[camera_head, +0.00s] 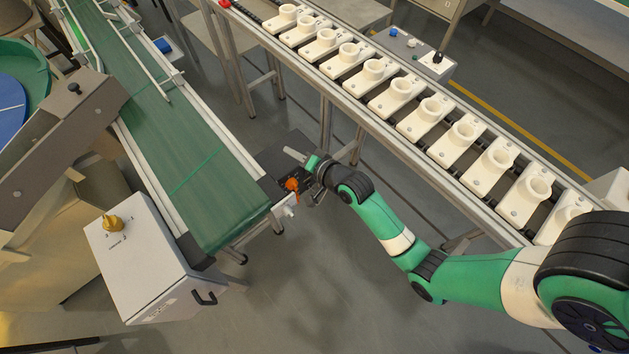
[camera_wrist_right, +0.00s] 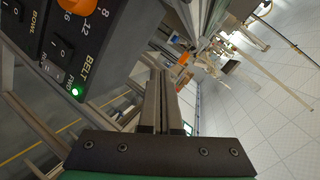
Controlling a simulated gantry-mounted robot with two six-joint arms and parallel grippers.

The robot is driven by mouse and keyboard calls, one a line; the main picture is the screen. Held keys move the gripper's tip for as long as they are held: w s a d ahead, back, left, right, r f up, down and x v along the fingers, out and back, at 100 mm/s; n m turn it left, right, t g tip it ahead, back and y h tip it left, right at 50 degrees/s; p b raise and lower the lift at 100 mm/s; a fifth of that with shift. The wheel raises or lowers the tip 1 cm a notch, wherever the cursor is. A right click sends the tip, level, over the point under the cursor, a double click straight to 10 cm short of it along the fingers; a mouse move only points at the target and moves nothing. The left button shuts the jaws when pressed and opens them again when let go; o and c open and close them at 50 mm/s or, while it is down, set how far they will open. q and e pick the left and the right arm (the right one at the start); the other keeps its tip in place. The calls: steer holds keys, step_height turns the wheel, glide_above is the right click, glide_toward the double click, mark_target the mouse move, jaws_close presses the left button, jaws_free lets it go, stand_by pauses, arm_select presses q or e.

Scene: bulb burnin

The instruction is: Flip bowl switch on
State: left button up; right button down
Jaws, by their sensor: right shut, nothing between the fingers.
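The dark control panel (camera_head: 293,181) with an orange knob is mounted at the end of the green belt. In the right wrist view, the panel's BOWL switch (camera_wrist_right: 14,10) is at the top left corner, partly cut off by the frame; I cannot tell its position. The BELT switch (camera_wrist_right: 60,50) sits beside it, with a lit green lamp near its label. My right gripper (camera_head: 289,152) is beside the panel, its fingers shut and empty. In the wrist view its fingers (camera_wrist_right: 162,72) point past the panel, apart from the BOWL switch. My left gripper is not in view.
The green conveyor belt (camera_head: 180,150) runs to the panel. A feeder bowl (camera_head: 20,62) is at the far left. A rail of white sockets (camera_head: 400,92) runs behind my right arm.

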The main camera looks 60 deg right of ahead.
mark_target(309, 185)
arm_select(q)
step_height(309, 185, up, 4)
steer(key=p, duration=0.3)
arm_select(e)
steer(key=s+a+f+m+g, duration=0.1)
steer(key=s+f+m+g, duration=0.4)
steer(key=s+f, duration=1)
steer(key=shift+s+f+m, duration=0.3)
steer(key=shift+s+m, duration=0.1)
steer(key=shift+m, duration=0.2)
arm_select(q)
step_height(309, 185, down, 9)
steer(key=b, duration=0.9)
arm_select(e)
steer(key=w+r+x, duration=0.1)
steer(key=w+x, duration=0.1)
steer(key=x, duration=1.1)
steer(key=shift+r, duration=0.35)
